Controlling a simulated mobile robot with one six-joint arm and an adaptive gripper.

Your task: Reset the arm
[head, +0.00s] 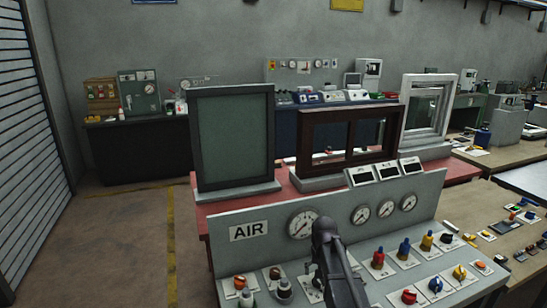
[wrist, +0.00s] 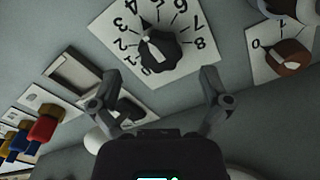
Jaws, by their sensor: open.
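My arm (head: 334,262) rises at the bottom middle of the head view, in front of the grey control panel (head: 420,197). My gripper (wrist: 160,100) shows in the wrist view with its two fingers spread apart and nothing between them. Just beyond the fingertips is a black rotary knob (wrist: 166,50) on a white dial plate numbered around its edge. The gripper appears apart from the knob. The gripper's fingers cannot be made out clearly in the head view.
The panel carries gauges (head: 303,224), an AIR label (head: 249,231) and several coloured knobs, including a blue one (head: 404,248). Behind it, framed windows (head: 347,137) stand on a red table (head: 213,206). Open floor (head: 120,245) lies to the left.

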